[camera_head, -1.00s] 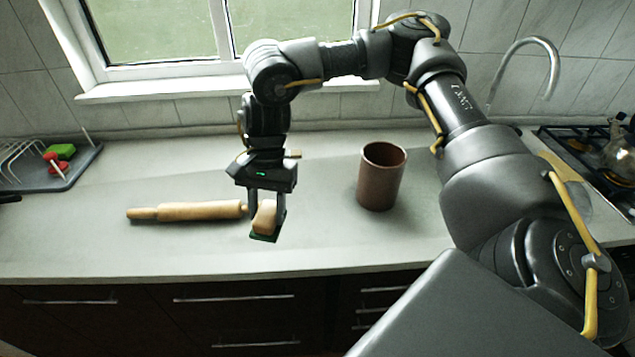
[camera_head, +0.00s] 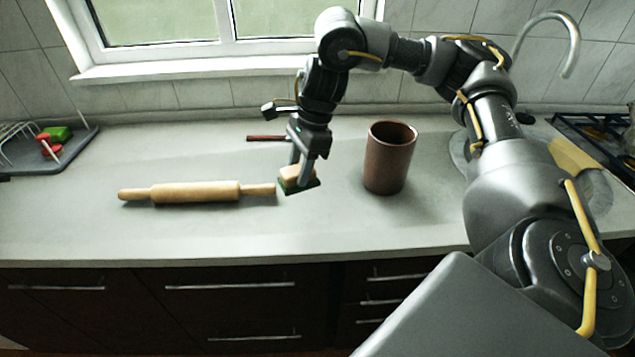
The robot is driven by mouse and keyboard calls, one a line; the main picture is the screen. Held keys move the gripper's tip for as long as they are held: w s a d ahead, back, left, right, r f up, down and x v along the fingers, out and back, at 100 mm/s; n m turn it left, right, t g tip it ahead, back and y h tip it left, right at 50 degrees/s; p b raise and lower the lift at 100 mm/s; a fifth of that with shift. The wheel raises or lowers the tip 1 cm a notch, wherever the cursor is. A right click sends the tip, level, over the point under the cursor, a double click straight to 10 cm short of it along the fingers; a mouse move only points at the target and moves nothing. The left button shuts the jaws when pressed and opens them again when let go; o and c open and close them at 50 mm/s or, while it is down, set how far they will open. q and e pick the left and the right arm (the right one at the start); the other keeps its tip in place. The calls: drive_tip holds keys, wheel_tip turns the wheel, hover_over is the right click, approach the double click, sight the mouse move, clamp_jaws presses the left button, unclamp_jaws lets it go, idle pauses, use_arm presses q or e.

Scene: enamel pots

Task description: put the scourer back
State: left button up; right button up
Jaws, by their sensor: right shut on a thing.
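The scourer (camera_head: 298,180), a tan block with a green underside, is between the fingers of my right gripper (camera_head: 300,172). The gripper points down and is shut on it. The scourer is over the worktop, between the rolling pin and the brown crock. I cannot tell whether its underside touches the worktop. My left gripper is not in view.
A wooden rolling pin (camera_head: 196,192) lies left of the scourer. A brown crock (camera_head: 390,158) stands to its right. A dark reddish stick (camera_head: 268,138) lies behind. A grey dish rack (camera_head: 75,150) with green and red items is far left. The front worktop is clear.

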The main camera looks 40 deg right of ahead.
drive_tip(key=d+f, duration=0.1)
drive_tip(key=d, duration=0.1)
drive_tip(key=w+d+f, duration=0.1)
drive_tip(key=d+f, duration=0.3)
drive_tip(key=shift+w+f+b, duration=0.25)
drive_tip(key=shift+w+b, duration=0.05)
drive_tip(key=shift+w, duration=0.05)
drive_tip(key=shift+w+d+f, duration=0.2)
drive_tip(key=shift+d+f, duration=0.1)
drive_tip(key=shift+f, duration=0.1)
drive_tip(key=shift+d+f, duration=0.1)
drive_tip(key=shift+f, duration=0.05)
drive_tip(key=f, duration=0.3)
drive_tip(key=shift+d+p, duration=0.3)
drive_tip(key=shift+f, duration=0.45)
drive_tip(key=o, duration=0.8)
drive_tip(key=shift+o, duration=0.4)
drive_tip(key=shift+r, duration=0.25)
drive_tip(key=v, duration=0.4)
drive_tip(key=shift+w+d+r, duration=0.1)
drive_tip(key=shift+r, duration=0.3)
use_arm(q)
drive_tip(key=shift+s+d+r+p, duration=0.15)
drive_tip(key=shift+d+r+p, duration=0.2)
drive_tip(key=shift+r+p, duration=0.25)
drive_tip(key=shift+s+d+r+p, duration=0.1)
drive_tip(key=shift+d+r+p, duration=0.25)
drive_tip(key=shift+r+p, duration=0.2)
use_arm(e)
drive_tip(key=v, duration=0.7)
